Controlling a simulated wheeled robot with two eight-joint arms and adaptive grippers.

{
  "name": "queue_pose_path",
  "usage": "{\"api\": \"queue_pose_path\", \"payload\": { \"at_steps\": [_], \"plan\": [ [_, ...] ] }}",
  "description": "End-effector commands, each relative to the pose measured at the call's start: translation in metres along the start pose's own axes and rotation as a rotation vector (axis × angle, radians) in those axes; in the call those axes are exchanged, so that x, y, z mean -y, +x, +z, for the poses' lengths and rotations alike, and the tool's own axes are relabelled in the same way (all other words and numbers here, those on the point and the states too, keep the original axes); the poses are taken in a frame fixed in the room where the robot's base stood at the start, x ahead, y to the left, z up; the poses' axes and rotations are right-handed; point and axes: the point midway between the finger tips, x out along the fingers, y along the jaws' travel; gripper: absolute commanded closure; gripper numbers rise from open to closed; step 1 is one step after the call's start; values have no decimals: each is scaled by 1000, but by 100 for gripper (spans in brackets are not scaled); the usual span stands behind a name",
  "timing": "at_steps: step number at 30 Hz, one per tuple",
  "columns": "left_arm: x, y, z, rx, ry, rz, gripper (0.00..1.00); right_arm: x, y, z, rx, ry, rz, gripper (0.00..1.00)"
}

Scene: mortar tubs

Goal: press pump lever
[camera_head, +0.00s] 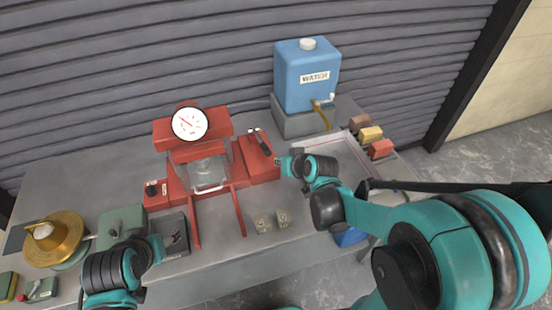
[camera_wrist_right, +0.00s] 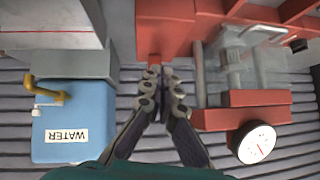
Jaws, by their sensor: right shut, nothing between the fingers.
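The red pump block (camera_head: 257,166) stands on the bench to the right of the red press (camera_head: 207,157). The pump lever (camera_head: 261,145), with a black handle, lies tilted over its top. My right gripper (camera_head: 281,162) is just right of the lever, low beside the pump block. In the right wrist view its fingers (camera_wrist_right: 165,72) are together and empty over the red pump block (camera_wrist_right: 170,28); they hide most of the lever, and contact cannot be told. My left gripper (camera_head: 168,241) is at the front left, by a dark tray, its fingers unclear.
A round gauge (camera_head: 189,123) tops the press. A blue water tank (camera_head: 308,76) on a grey block stands behind right. Two small cubes (camera_head: 273,220) lie on the bench in front. Coloured blocks (camera_head: 371,135) stand right.

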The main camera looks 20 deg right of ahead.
Motion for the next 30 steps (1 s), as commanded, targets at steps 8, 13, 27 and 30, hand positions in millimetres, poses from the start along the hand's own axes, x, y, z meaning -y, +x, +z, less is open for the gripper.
{"api": "queue_pose_path", "payload": {
  "at_steps": [8,13,27,30],
  "plan": [
    [0,-13,-9,0,0,0,44,-1,-44,1,-2,2,0,100],
    [0,-14,-10,0,0,0,44,-1,-51,2,-2,2,-1,100],
    [0,-14,-10,0,0,0,44,-1,-51,2,-3,1,-1,100],
    [0,-14,-10,0,0,0,44,-1,-51,2,-3,1,-1,100]
  ]
}}
